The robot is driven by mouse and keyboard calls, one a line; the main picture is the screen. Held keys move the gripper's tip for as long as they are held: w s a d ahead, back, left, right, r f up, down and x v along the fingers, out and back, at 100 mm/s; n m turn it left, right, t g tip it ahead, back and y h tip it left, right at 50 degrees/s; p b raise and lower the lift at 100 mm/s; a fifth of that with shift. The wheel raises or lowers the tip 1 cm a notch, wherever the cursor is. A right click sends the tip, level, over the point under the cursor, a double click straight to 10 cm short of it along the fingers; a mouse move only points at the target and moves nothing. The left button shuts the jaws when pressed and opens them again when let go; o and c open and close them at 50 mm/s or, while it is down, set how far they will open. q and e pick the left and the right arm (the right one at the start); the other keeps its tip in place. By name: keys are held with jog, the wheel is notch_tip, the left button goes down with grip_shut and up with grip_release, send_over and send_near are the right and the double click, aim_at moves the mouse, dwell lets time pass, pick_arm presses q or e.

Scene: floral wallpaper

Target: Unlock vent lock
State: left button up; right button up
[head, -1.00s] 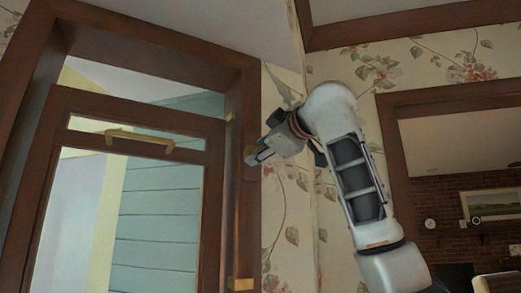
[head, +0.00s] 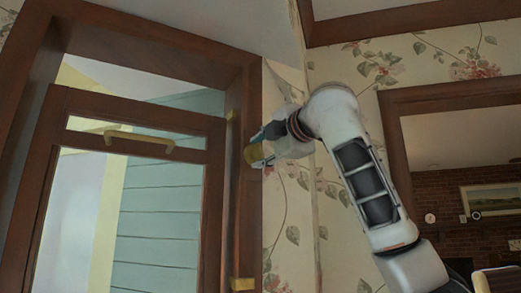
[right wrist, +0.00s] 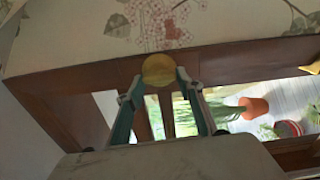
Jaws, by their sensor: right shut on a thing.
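A round gold knob, which I take to be the vent lock (right wrist: 158,69), sits on the brown wooden frame in the right wrist view. It also shows at the frame's right edge in the head view (head: 254,154). My right gripper (right wrist: 158,80) has a finger on each side of the knob and is shut on it. In the head view the right gripper (head: 262,150) reaches left to the frame, and its fingers are partly hidden by its own body. My left gripper is in neither view.
A brown-framed glazed panel (head: 214,190) with a gold bar handle (head: 140,143) stands left of the lock. Gold fittings (head: 242,284) sit on the frame. Floral wallpaper (head: 290,225) is to the right, then a brown-framed opening (head: 395,150). Potted plants (right wrist: 255,107) show beyond the glass.

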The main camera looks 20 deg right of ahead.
dwell(0.4)
jog(key=o, duration=1.1)
jog(key=shift+s+d, duration=0.1)
jog(key=s, duration=0.4)
jog(key=s+d, duration=0.1)
jog(key=s, duration=0.2)
jog(key=s+d, duration=0.1)
jog(key=s, duration=0.3)
jog(key=shift+s+d, duration=0.1)
jog(key=shift+s, duration=0.2)
